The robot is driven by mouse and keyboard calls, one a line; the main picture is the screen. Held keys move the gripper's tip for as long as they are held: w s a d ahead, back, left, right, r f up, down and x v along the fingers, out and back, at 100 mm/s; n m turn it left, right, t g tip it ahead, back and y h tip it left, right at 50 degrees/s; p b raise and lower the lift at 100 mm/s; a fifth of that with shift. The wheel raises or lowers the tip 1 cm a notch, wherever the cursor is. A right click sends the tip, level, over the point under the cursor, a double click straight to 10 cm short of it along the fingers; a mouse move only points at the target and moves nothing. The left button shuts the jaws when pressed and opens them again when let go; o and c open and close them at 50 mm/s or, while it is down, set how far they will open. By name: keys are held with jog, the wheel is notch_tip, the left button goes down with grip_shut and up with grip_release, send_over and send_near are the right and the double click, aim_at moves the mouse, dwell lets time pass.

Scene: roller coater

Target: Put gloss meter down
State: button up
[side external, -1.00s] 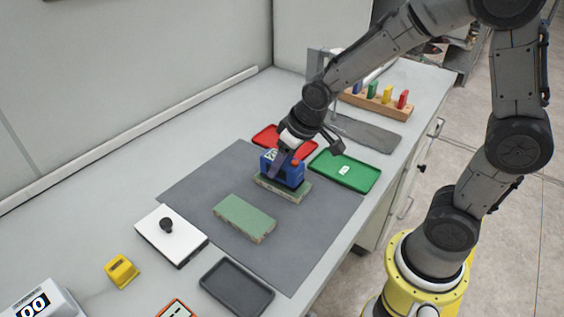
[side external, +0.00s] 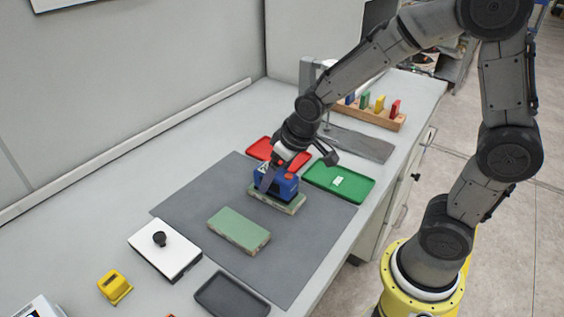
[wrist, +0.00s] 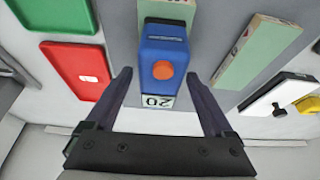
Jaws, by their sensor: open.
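The gloss meter (side external: 284,187) is a blue box with an orange button. It rests on a pale green block (side external: 284,204) at the far part of the dark grey mat. The wrist view shows the gloss meter (wrist: 163,50) with its "20" display facing my gripper. My gripper (wrist: 158,78) is open, with one finger on each side of the meter's display end and gaps visible. In the side view my gripper (side external: 268,177) comes down from above onto the meter, and one finger hides part of it.
A second green block (side external: 239,231) lies on the mat (side external: 185,205). A red tray (side external: 262,149) and a green tray (side external: 350,185) are close behind. A white plate with a black knob (side external: 165,257), a yellow block (side external: 115,287) and a dark tray (side external: 232,297) are nearer.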

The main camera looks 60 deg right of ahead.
aim_at(294, 180)
jog(key=v, duration=1.1)
jog(key=shift+r, duration=0.15)
jog(key=s+d+r+t, duration=0.1)
jog(key=s, duration=1.4)
jog(key=shift+s+d, duration=0.25)
jog(key=shift+d, duration=0.15)
jog(key=shift+r, duration=0.1)
grip_shut()
dwell(0.8)
